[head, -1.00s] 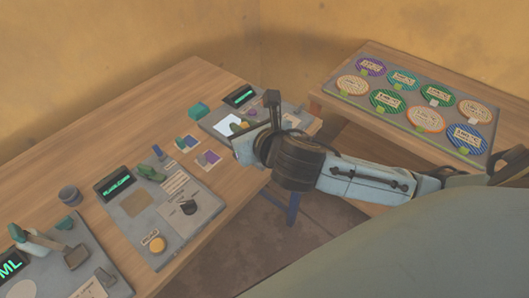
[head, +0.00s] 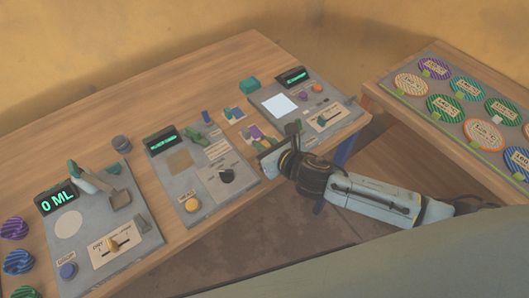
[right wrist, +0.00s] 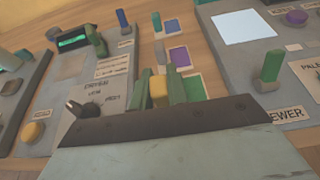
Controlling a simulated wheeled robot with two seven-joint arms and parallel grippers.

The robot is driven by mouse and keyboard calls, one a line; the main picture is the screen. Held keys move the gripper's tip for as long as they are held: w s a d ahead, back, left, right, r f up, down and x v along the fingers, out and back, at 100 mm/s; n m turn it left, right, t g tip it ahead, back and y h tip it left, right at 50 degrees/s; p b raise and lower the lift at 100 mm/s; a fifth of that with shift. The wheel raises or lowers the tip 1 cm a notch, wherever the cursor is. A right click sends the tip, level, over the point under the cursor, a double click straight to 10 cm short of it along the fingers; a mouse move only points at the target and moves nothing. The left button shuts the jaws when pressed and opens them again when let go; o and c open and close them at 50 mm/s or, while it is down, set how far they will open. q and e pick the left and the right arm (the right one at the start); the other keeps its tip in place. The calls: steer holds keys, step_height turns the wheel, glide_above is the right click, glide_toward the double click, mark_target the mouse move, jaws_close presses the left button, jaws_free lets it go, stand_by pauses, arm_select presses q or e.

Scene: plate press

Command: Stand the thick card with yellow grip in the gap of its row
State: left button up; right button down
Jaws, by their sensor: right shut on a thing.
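My right gripper (head: 278,150) is above the table's front edge, between the middle and right panels. In the right wrist view its fingers (right wrist: 160,86) are closed on the yellow grip (right wrist: 159,94) of the thick card. The card's body is hidden below the gripper. I cannot tell which spot is the gap. My left gripper is out of view.
The middle panel (head: 215,195) has a black knob and a yellow button. A left panel (head: 82,262) reads 0 ML. A second table at right holds a tray (head: 432,118) of round plates.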

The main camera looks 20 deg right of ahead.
steer(key=shift+f+b, duration=0.55)
steer(key=shift+f, duration=1.15)
steer(key=shift+f, duration=0.15)
steer(key=c, duration=1.4)
jaws_free()
steer(key=shift+o, duration=0.2)
steer(key=shift+s+r, duration=0.15)
steer(key=shift+r, duration=0.05)
steer(key=p+v, duration=0.1)
steer(key=v, duration=1)
steer(key=shift+s+d+r, duration=0.2)
steer(key=shift+s, duration=0.1)
